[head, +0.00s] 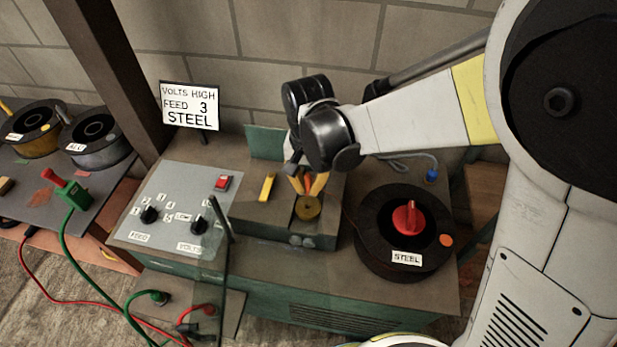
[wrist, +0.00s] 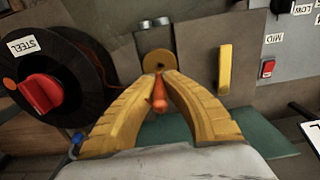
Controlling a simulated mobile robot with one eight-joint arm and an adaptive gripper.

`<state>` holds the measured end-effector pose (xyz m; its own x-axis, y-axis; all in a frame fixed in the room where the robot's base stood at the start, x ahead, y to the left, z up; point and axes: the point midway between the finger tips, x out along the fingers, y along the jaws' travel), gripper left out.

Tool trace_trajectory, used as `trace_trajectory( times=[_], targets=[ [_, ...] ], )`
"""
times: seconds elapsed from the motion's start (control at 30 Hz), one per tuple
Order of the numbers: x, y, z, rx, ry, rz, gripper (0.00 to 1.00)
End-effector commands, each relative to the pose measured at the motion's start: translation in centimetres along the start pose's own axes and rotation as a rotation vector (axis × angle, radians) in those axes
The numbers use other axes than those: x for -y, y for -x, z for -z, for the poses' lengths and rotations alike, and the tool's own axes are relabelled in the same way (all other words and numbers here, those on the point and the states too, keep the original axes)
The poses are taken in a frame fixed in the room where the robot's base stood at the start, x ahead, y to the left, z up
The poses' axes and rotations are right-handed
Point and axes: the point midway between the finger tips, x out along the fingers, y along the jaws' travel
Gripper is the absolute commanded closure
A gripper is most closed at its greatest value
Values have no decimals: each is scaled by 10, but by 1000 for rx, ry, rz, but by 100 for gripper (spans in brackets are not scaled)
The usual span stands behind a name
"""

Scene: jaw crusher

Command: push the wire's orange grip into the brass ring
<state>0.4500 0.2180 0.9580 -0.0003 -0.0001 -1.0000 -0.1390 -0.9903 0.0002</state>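The orange grip (wrist: 158,95) sits between the yellow fingertips of my gripper (wrist: 158,78) in the wrist view. The fingers are closed together on it. In the head view my gripper (head: 307,190) points down over the machine's top, with a bit of orange between its fingers. The brass ring (wrist: 160,63) is just beyond the fingertips in the wrist view. In the head view the brass ring (head: 308,208) lies right below the fingertips. I cannot tell whether the grip touches the ring.
A steel spool (head: 372,240) with a red knob (head: 408,218) stands to the right. A yellow lever (head: 267,187) is left of the gripper. A control panel (head: 175,210) with black knobs and a red switch (head: 222,183) lies further left. A sign (head: 190,105) stands behind.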

Motion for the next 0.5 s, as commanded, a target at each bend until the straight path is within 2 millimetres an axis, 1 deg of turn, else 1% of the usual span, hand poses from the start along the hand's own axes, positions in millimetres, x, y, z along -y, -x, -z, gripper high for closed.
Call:
trace_trajectory(
  times=[0.03,0.3,0.5],
  targets=[
    [0,-6,0,0,0,0,100],
    [0,-32,0,0,0,0,100],
    [0,-47,0,0,0,0,100]
  ],
)
